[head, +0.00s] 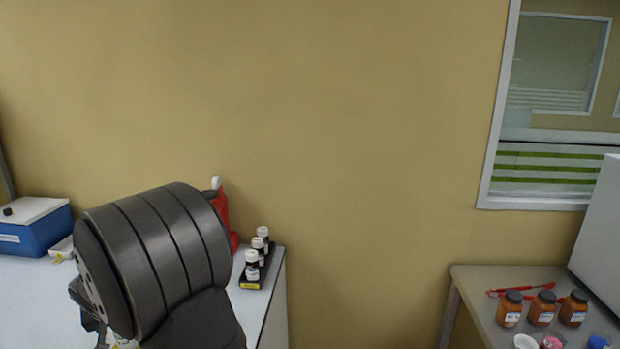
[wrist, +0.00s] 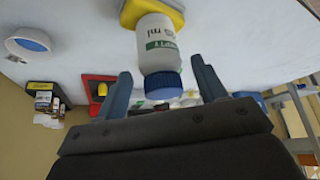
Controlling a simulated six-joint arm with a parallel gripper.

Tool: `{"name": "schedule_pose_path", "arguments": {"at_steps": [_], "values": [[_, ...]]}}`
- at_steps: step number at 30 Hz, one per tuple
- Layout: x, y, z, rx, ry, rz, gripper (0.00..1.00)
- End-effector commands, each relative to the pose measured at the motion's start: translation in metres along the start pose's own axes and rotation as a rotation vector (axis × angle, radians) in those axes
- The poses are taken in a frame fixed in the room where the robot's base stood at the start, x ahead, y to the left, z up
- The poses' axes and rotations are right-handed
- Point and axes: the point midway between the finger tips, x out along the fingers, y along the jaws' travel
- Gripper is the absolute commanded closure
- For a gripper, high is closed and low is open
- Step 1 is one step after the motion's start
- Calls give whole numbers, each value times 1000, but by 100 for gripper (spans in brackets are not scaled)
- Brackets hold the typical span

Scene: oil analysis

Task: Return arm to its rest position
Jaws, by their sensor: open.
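My gripper (wrist: 161,68) is open in the wrist view, with its two blue-grey fingers apart. A white bottle with a blue cap and a green-and-white label (wrist: 155,46) shows between the fingers in the picture, with a gap on each side. I cannot tell how far it is from the fingertips. Its base meets a yellow holder (wrist: 174,8) on the white table. In the head view my dark arm covers the left table's middle and hides most of the gripper.
The left table (head: 262,303) carries a blue box (head: 38,236) and a black rack of small bottles (head: 250,280). A right table (head: 470,282) holds orange jars (head: 541,312). A white ring-shaped thing (wrist: 28,44) and a red tray (wrist: 90,90) show in the wrist view. The space between tables is clear.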

Motion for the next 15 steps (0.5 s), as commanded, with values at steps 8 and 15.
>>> {"name": "schedule_pose_path", "arguments": {"at_steps": [8, 15], "values": [[-50, 0, -1, 1, 3, -1, 36], [-83, 0, 1, 0, -3, 1, 36]]}}
